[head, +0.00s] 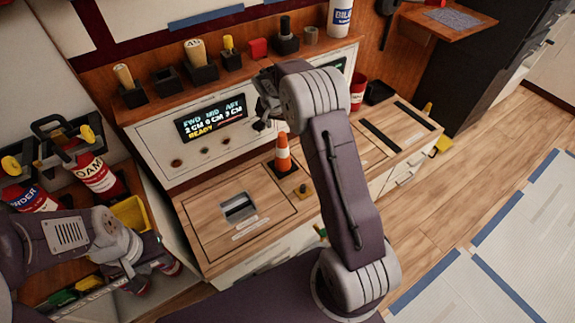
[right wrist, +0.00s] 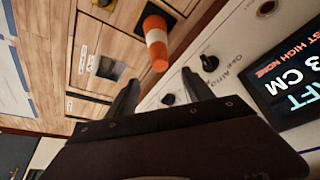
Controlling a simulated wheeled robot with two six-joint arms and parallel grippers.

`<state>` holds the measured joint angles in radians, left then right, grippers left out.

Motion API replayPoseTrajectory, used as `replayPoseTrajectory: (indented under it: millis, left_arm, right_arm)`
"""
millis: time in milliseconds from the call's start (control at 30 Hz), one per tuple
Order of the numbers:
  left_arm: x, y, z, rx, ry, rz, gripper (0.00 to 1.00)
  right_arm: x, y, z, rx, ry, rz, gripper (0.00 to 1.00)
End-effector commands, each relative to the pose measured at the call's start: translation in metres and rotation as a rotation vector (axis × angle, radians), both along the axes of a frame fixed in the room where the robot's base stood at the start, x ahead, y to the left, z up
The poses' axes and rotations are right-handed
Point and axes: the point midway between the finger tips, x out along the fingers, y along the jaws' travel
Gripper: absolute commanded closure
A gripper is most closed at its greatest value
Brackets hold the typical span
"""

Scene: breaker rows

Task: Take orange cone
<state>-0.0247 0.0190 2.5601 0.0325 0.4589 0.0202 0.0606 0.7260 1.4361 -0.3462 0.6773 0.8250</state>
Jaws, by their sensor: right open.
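The orange cone (head: 283,156) has a white band and a dark base. It stands upright on the wooden counter (head: 262,190), just left of my right forearm in the head view. In the right wrist view the cone (right wrist: 156,42) lies beyond the fingertips, apart from them. My right gripper (right wrist: 158,88) is open, with nothing between its fingers; in the head view it is at the control panel (head: 267,95), above the cone and mostly hidden by its own wrist. My left gripper (head: 140,277) is at the lower left by the shelf, far from the cone; its jaws are unclear.
A lit display (head: 211,118) and several knobs sit on the panel behind the counter. Several items line the upper ledge. A red cup (head: 358,92) is at the right. Red extinguishers (head: 95,172) stand at the left.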

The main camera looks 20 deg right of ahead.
Motion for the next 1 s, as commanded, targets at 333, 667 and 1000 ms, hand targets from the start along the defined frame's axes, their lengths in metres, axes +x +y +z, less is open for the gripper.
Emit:
replayPoseTrajectory:
  millis: [333, 667, 1000]
  left_arm:
    - [0.000, 0.000, -0.011, 0.000, 0.000, 0.000, 0.64]
    - [0.000, 0.000, -0.028, 0.000, 0.000, 0.000, 0.64]
    - [0.000, 0.000, -0.027, 0.000, 0.000, 0.000, 0.64]
  right_arm:
    - [0.011, -0.008, -0.035, 0.000, 0.000, 0.001, 0.40]
    - [0.023, -0.017, -0.078, 0.000, 0.000, 0.001, 0.40]
    - [0.025, -0.019, -0.082, 0.000, 0.000, 0.001, 0.51]
